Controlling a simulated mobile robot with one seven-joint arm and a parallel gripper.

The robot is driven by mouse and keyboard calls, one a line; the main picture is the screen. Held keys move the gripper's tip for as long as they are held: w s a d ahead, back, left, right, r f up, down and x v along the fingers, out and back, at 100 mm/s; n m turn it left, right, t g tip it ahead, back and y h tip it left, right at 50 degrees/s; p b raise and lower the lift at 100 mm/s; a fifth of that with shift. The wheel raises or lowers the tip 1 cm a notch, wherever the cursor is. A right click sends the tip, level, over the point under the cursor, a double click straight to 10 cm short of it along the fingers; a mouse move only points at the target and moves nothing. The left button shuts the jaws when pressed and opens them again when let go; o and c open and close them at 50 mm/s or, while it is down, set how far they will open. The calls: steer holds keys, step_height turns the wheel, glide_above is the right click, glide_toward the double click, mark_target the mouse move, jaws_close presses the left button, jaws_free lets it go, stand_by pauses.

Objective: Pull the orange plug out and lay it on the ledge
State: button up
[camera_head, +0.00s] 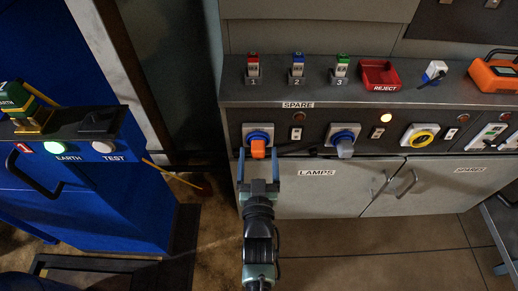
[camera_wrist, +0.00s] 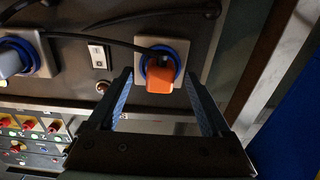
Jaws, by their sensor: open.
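The orange plug (camera_head: 258,149) sits in a blue-ringed socket on the dark panel, left of a grey plug (camera_head: 344,148) in a similar socket. In the wrist view the orange plug (camera_wrist: 160,79) shows in its blue ring, with a dark cable beside it. My gripper (camera_head: 258,168) is open just in front of and below the orange plug. In the wrist view its two blue-padded fingers (camera_wrist: 158,90) stand apart, one on each side of the plug; contact is not visible. The ledge (camera_head: 350,94) is the grey top above the panel.
On the ledge stand several small coloured blocks (camera_head: 297,66), a red REJECT tray (camera_head: 379,75), a white-and-blue item (camera_head: 433,72) and an orange device (camera_head: 494,74). Bare ledge lies along the front. A blue cabinet (camera_head: 100,185) stands at left. A yellow-ringed socket (camera_head: 420,137) is farther right.

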mark_target(258, 156)
steer(key=shift+w, duration=0.75)
steer(key=shift+b, duration=0.3)
stand_by(0.4)
jaws_close()
stand_by(0.3)
steer(key=shift+s+p, duration=1.4)
steer(key=shift+s, duration=1.6)
